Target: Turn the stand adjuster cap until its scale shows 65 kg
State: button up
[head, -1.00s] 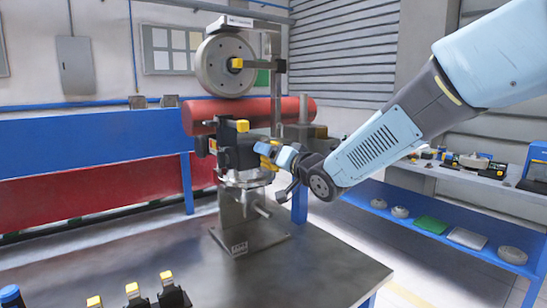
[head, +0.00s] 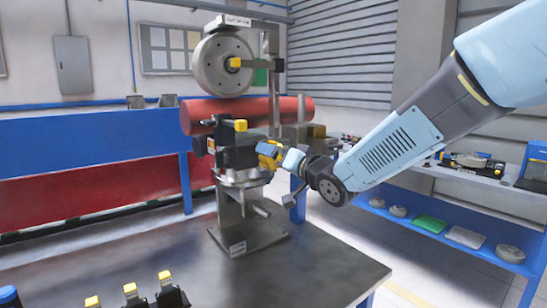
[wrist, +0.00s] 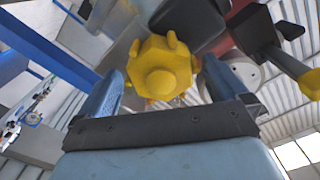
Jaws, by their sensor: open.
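The yellow lobed adjuster cap (wrist: 163,70) faces the wrist camera, with a round knob at its middle. It also shows in the head view (head: 268,150), on the right side of the dark block on the metal stand (head: 232,205). My gripper (head: 282,156) is open. In the wrist view its blue fingers stand on either side of the cap, with a gap visible on each side. I cannot tell how far the fingertips reach along the cap. No kilogram scale is readable in either view.
Several yellow-topped black items (head: 167,286) stand at the table's front left. The table (head: 300,265) is clear right of the stand.

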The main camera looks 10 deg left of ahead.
jog(key=v, duration=1.1)
jog(key=shift+w, duration=0.15)
jog(key=d+f+m+h, duration=0.25)
jog(key=d+h, duration=0.75)
jog(key=d, duration=0.9)
jog(key=s+d+f+g+h, duration=0.1)
jog(key=s+d+f+g, duration=0.1)
jog(key=s+d, duration=0.3)
jog(key=s+d+f+g+h, duration=0.2)
jog(key=s+d+g, duration=0.2)
jog(key=s, duration=0.9)
jog(key=shift+d+f+m+h, duration=0.25)
jog(key=shift+d+m+h, duration=0.1)
jog(key=shift+d, duration=0.7)
